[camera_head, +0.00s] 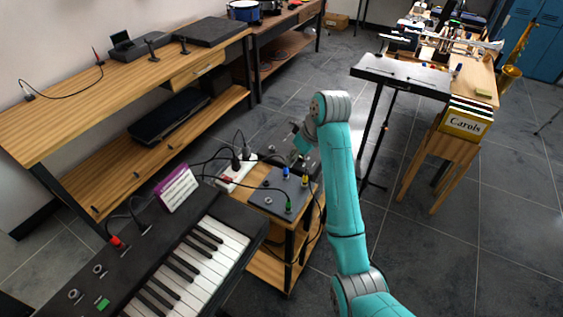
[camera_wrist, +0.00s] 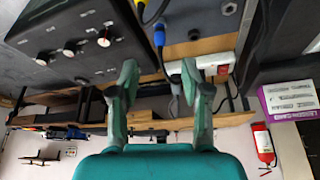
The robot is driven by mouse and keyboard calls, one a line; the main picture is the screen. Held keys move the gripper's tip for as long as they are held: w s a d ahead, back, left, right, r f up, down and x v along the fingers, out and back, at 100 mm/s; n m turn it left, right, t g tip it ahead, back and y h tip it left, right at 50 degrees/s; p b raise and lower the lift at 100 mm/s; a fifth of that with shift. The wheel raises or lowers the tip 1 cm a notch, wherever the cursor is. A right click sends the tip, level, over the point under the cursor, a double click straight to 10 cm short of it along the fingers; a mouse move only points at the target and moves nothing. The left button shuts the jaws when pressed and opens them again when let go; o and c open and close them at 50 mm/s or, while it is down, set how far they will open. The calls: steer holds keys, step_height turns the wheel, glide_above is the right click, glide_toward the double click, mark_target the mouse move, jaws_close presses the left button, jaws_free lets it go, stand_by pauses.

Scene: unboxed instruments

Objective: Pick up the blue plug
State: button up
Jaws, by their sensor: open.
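The blue plug (camera_head: 285,173) stands in the top of a grey box (camera_head: 265,198) on a small wooden stand. It also shows in the wrist view (camera_wrist: 159,38), upper middle, with a dark cable running from it. My gripper (camera_wrist: 158,78) is open and empty, its two fingers apart on either side of the picture's middle. The plug appears just beyond the fingertips, roughly in line with the gap, and not between them. In the head view my gripper (camera_head: 301,142) is partly hidden by my arm, behind the plug and a little above it.
A yellow plug (camera_head: 305,181) and a green plug (camera_head: 289,208) stand close to the blue one. A white power strip (camera_head: 237,172) with dark plugs lies left. A dark box with knobs (camera_wrist: 75,45) is close to the left finger. A keyboard (camera_head: 190,262) stands front left.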

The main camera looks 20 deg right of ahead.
mark_target(285, 169)
steer(key=x, duration=1)
steer(key=shift+w+a+f, duration=0.2)
steer(key=shift+w+f, duration=0.05)
steer(key=shift+w, duration=0.05)
jaws_close()
